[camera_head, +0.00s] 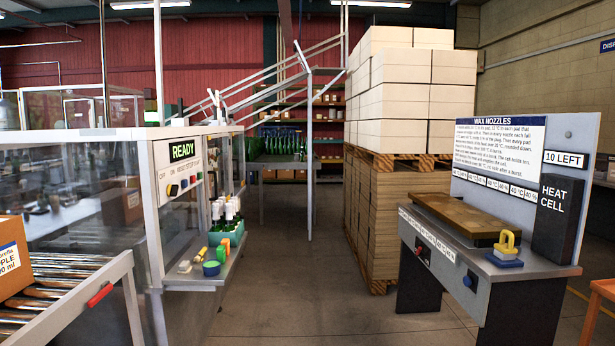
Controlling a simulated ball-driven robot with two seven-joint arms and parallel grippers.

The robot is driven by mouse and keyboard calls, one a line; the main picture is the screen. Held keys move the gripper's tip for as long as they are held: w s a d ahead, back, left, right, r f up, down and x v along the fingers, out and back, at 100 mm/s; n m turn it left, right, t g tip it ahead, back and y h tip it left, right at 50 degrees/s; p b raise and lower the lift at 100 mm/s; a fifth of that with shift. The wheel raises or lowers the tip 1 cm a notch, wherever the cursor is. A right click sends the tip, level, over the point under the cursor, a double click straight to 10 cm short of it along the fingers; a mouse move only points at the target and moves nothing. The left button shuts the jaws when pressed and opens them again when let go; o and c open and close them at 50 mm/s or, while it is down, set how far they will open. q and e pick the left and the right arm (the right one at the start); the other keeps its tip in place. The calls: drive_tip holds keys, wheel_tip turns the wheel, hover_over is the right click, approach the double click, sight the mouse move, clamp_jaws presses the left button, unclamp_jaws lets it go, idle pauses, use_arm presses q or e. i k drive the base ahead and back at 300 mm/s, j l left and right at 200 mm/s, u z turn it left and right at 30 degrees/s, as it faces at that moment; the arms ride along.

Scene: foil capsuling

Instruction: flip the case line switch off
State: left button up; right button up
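A control panel (178,182) is on the left machine's front post, below a display (183,148) reading READY. It carries a dark knob (173,190), a blue button (184,184) and a red button (193,179); its small lettering is hard to read. I cannot tell which control is the case line switch or how it is set. A roller conveyor (60,310) at lower left bears a carton (12,262) and has a red handle (100,295) on its frame. Neither of my grippers shows in the head view.
A shelf (222,268) below the panel holds bottles (228,212) in a teal carrier and small items. A wax nozzle bench (440,255) stands at right with a yellow-handled tool (508,243). A loaded pallet (375,215) stands behind it. Floor (300,290) between is clear.

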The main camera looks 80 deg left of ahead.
sight(172, 190)
drive_tip(key=u, duration=3.5)
drive_tip(key=i+u, duration=0.2)
drive_tip(key=i, duration=0.35)
drive_tip(key=i+l+u, duration=0.2)
drive_tip(key=i, duration=0.35)
drive_tip(key=i+l+u, duration=0.25)
drive_tip(key=i, duration=0.3)
drive_tip(key=i+l+u, duration=0.2)
drive_tip(key=i, duration=0.3)
drive_tip(key=i+l+u, duration=0.2)
drive_tip(key=i+l, duration=0.25)
drive_tip(key=i, duration=0.05)
